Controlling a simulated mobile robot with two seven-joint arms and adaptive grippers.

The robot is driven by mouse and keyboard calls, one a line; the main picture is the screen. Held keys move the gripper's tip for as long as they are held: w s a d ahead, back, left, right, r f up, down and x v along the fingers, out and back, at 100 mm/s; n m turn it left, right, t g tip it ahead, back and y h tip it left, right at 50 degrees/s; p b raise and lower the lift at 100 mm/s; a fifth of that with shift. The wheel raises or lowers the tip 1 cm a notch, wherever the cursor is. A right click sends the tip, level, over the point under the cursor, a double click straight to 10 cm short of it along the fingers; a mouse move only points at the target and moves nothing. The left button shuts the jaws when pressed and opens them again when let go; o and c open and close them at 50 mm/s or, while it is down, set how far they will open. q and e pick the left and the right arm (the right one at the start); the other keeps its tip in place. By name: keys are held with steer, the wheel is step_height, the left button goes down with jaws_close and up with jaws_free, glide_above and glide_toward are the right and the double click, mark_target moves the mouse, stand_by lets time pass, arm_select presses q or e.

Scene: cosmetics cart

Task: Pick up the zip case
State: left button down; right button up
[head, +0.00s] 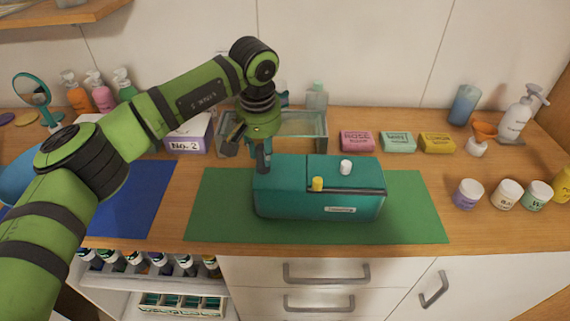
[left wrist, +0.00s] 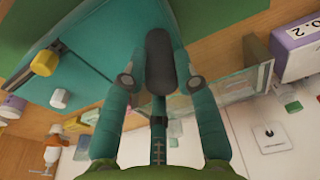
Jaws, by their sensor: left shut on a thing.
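The teal zip case (head: 320,200) rests on the green mat (head: 415,215), with a pale label on its front and a dark line along its top. A yellow piece (head: 317,184) and a white piece (head: 346,167) show on top. My left gripper (head: 263,164) reaches down to the case's back left end. In the left wrist view, the gripper (left wrist: 160,76) is shut on a dark rounded part (left wrist: 160,52) at the case's end, with the teal case (left wrist: 100,35) beyond. The exact contact is partly hidden. My right gripper is out of view.
A clear glass tray (head: 300,126) stands just behind the case. Soap bars in pink (head: 357,141), mint (head: 398,142) and yellow (head: 437,143) lie at the back right. Small jars (head: 506,194) stand at the right. A blue mat (head: 130,205) lies at the left.

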arm_select(q)
steer(key=shift+w+r, duration=0.1)
steer(key=shift+r, duration=0.1)
steer(key=shift+r+b, duration=0.55)
steer(key=shift+r, duration=1.1)
steer(key=shift+d+r+b, duration=0.2)
steer(key=shift+r+b, duration=0.1)
steer(key=shift+b, duration=0.1)
steer(key=s+d+r+b, duration=0.2)
steer(key=s+d+r, duration=0.3)
steer(key=d, duration=0.5)
steer(key=shift+r, duration=0.9)
